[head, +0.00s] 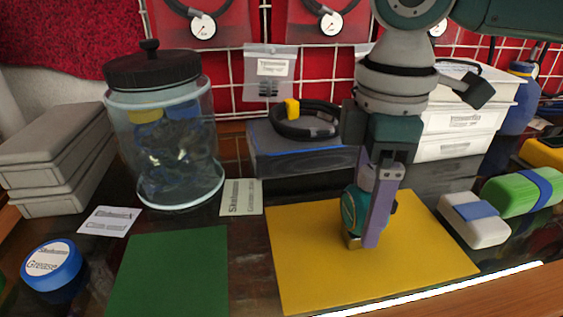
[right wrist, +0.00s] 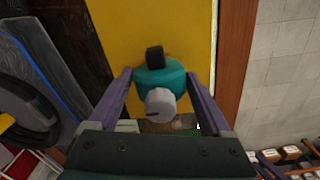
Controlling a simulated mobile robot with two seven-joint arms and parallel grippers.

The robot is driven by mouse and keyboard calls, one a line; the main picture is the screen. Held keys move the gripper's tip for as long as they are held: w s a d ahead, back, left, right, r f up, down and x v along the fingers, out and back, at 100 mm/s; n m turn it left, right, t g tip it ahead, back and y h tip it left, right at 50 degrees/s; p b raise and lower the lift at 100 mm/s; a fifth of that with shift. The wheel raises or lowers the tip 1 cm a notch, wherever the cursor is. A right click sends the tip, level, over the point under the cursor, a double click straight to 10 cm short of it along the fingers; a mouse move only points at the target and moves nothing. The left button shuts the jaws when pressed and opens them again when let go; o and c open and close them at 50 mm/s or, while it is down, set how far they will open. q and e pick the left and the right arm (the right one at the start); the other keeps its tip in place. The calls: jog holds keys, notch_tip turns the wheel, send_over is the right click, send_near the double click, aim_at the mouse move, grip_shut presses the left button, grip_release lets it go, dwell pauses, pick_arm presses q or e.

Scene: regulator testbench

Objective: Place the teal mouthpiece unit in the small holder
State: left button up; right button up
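The teal mouthpiece unit (head: 352,212) is low over the yellow mat (head: 310,270), between the purple fingers of my right gripper (head: 366,236). In the right wrist view the teal body (right wrist: 160,77) has a black block on its far side and a grey round part on its near side. Both fingers of my right gripper (right wrist: 160,75) lie against its sides, and the gripper looks shut on it. I cannot tell whether the unit touches the mat. I cannot make out a small holder in either view. My left gripper is not in view.
A green mat (head: 170,270) lies left of the yellow one. A blue grease tin (head: 52,268), a lidded glass jar (head: 165,140) and grey cases (head: 55,160) stand left. A white-and-blue block (head: 474,220) and a green roll (head: 522,192) lie right. A black hose coil (head: 305,125) is behind.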

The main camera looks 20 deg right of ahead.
grip_shut()
dwell(0.3)
